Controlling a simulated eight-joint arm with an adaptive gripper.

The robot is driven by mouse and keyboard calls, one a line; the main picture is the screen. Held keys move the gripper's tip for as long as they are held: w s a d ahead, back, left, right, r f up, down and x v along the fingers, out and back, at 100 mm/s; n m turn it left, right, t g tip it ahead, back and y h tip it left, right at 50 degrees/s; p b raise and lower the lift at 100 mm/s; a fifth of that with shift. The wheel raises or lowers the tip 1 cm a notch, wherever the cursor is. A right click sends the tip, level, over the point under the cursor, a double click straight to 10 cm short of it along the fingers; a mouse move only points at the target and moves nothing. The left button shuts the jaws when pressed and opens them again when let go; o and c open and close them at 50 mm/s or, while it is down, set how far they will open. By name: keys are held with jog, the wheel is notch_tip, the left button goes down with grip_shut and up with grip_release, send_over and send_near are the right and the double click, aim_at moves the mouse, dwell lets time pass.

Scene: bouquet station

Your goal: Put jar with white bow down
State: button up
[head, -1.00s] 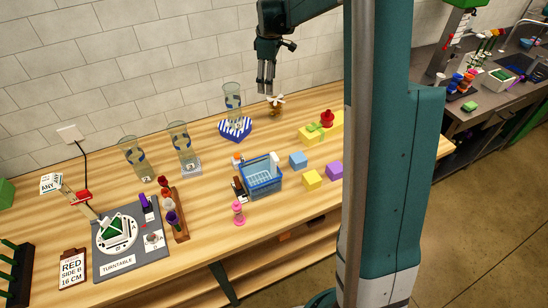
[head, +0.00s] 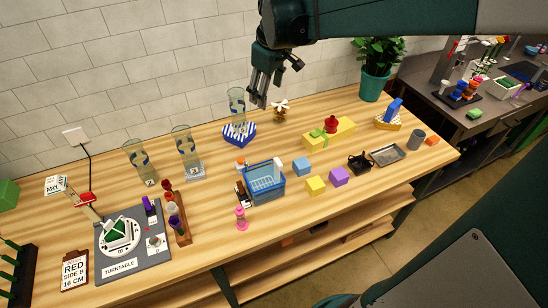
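The jar with the white bow (head: 280,115) is small and amber-brown and stands upright on the wooden table near the back wall. Its white bow sits on top. My gripper (head: 258,104) points downward from the top of the head view, just left of the jar and apart from it in the picture. Its fingers look parted, with nothing visible between them. Its exact height over the table is hard to tell.
A striped heart box (head: 240,139) and a tall glass vase (head: 237,102) stand just left of the jar. A yellow box with a green bow (head: 318,142) lies to the right. A blue basket (head: 266,187) is in front. Bare table lies around the jar's front.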

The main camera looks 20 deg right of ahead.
jog(key=s+a+f+m+t, duration=0.1)
jog(key=s+a+m, duration=0.1)
jog(key=s, duration=0.7)
jog(key=s+a+f+m+t, duration=0.1)
jog(key=s+a, duration=0.3)
jog(key=s, duration=0.4)
jog(key=s+a+f+m+t, duration=0.1)
jog(key=s+a+f+m, duration=0.1)
jog(key=s, duration=0.7)
jog(key=shift+s+a+m+t, duration=0.3)
jog(key=shift+s+a+m, duration=0.1)
jog(key=shift+m, duration=0.2)
